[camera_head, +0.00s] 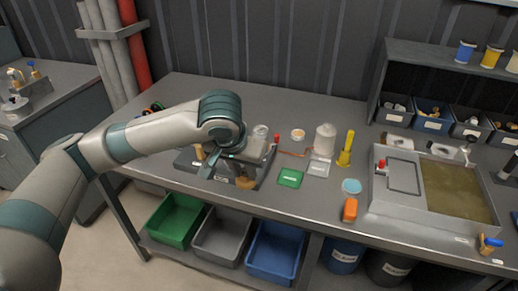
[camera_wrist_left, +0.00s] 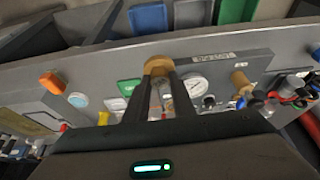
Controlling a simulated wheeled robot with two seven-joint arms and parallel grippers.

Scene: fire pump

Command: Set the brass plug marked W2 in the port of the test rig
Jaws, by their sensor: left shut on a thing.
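My left gripper (camera_head: 243,168) reaches over the workbench from the left in the head view. In the left wrist view its two fingers (camera_wrist_left: 158,82) are shut on a brass plug (camera_wrist_left: 157,65). That brass plug also shows in the head view (camera_head: 246,183), low at the front edge of the dark test rig (camera_head: 190,164). I cannot read a W2 mark on it. In the left wrist view the rig plate (camera_wrist_left: 255,62) carries a label, a round gauge (camera_wrist_left: 195,86) and another brass piece (camera_wrist_left: 240,78). The port is not clearly visible; my arm hides much of the rig.
A green card (camera_head: 290,178), a white container (camera_head: 324,139), a yellow piece (camera_head: 346,150) and an orange block (camera_head: 350,209) stand right of the rig. A sink-like tray (camera_head: 400,212) fills the right side. Green, grey and blue bins sit below.

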